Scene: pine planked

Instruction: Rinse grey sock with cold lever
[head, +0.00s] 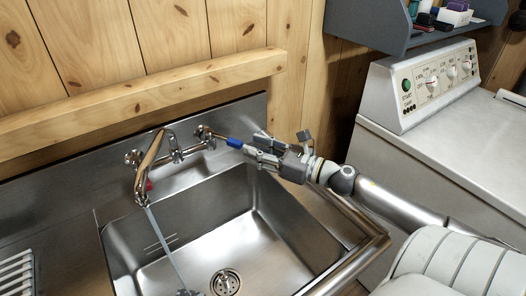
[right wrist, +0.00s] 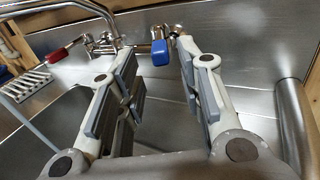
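The cold lever, with a blue grip (head: 234,143), sticks out from the right side of the tap (head: 150,165). My right gripper (head: 254,147) is open beside it. In the right wrist view the blue grip (right wrist: 160,52) shows between the fingertips (right wrist: 155,62), with space on both sides. The red lever (head: 149,186) is by the spout and also shows in the right wrist view (right wrist: 55,54). A thin bluish stream of water (head: 162,238) falls from the spout. A small grey piece at the bottom edge cannot be made out. The grey sock is not clearly visible.
The steel sink (head: 270,225) has a drain (head: 225,282) and a thick front rail (head: 350,262). A dish rack (head: 15,272) stands at left. A white machine (head: 425,115) with knobs is at right, under a grey shelf (head: 400,30).

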